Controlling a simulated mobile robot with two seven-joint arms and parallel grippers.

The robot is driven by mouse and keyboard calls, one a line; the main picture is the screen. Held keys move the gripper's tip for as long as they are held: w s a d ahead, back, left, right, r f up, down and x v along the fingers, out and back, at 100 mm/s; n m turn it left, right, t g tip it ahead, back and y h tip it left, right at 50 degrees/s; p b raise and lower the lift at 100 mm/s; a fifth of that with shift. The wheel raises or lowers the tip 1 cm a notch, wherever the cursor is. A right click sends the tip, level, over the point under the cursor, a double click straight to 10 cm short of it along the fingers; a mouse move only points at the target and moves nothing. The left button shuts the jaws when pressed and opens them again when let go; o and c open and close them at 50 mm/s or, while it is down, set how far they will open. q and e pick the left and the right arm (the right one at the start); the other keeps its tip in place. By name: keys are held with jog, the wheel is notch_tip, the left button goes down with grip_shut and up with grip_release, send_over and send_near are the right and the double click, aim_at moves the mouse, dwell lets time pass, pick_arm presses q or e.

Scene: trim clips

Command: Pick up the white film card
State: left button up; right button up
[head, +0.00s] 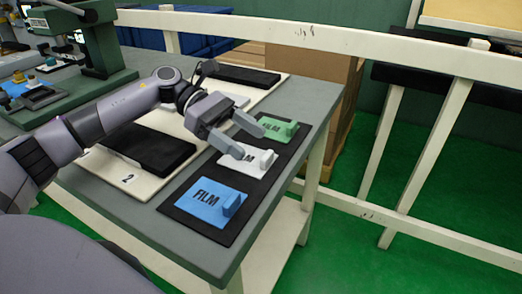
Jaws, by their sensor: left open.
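The white film card (241,176) lies flat on a black mat on the grey table, with a small white block (262,160) standing on its right end. It lies between a blue film card (205,201) and a green film card (271,132). My left gripper (252,143) reaches in from the left above the white card, its two fingers spread and empty. One finger hides part of the white card's lettering. I cannot tell whether that finger touches the card. My right gripper does not show.
The black mat (182,203) lies along the table's right side. A cream board (131,181) with black pads (149,149) lies left of it. A green machine (101,50) stands at the back left. A white railing (340,40) runs behind the table (205,252).

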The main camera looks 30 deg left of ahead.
aim_at(268, 155)
pick_arm(q)
jog(key=p+x, duration=0.1)
jog(key=x, duration=0.5)
jog(key=shift+d+f, duration=0.15)
jog(key=shift+f, duration=0.15)
jog(key=shift+c, duration=0.3)
jog(key=c, duration=1)
